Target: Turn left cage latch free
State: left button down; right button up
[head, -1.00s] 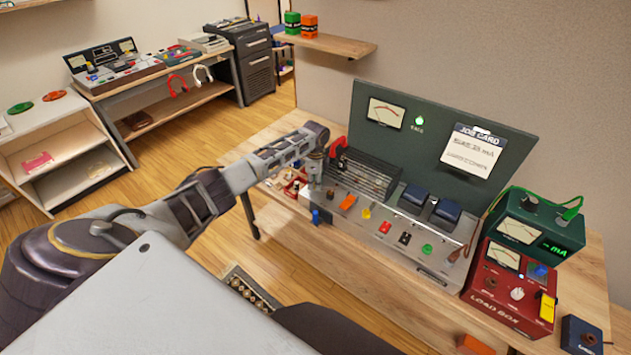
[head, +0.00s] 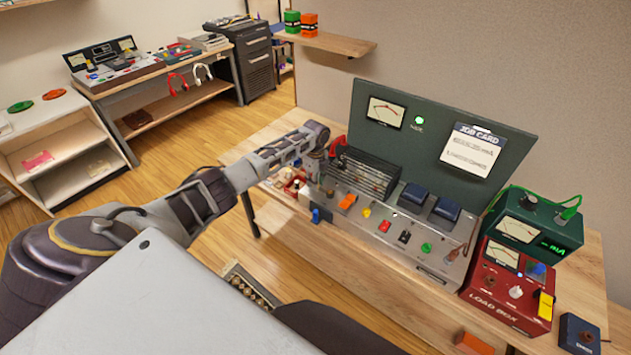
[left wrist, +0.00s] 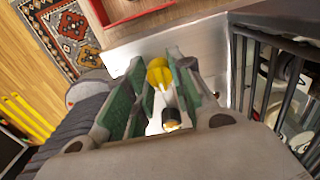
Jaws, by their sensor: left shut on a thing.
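The black barred cage (head: 362,176) stands on the left part of the bench panel, and its bars also show at the right of the left wrist view (left wrist: 262,82). My left gripper (head: 312,178) points down just beside the cage's left end. In the left wrist view, its green-padded fingers (left wrist: 160,92) are shut on a yellow winged latch (left wrist: 158,73) next to the cage. A smaller yellow-tipped part shows nearer the camera between the fingers. In the head view the gripper hides the latch. My right gripper is in neither view.
Coloured switches and terminals line the panel's front (head: 385,226). A green meter box (head: 535,225) and a red load box (head: 505,297) stand at the right. The upright green board (head: 440,135) with the job card closes off the back. Open floor lies left of the bench.

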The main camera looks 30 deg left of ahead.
pick_arm(q)
jog(key=c, duration=1.2)
grip_release()
jog(key=shift+o, duration=0.2)
jog(key=shift+r, duration=0.1)
notch_tip(320, 180, up, 12)
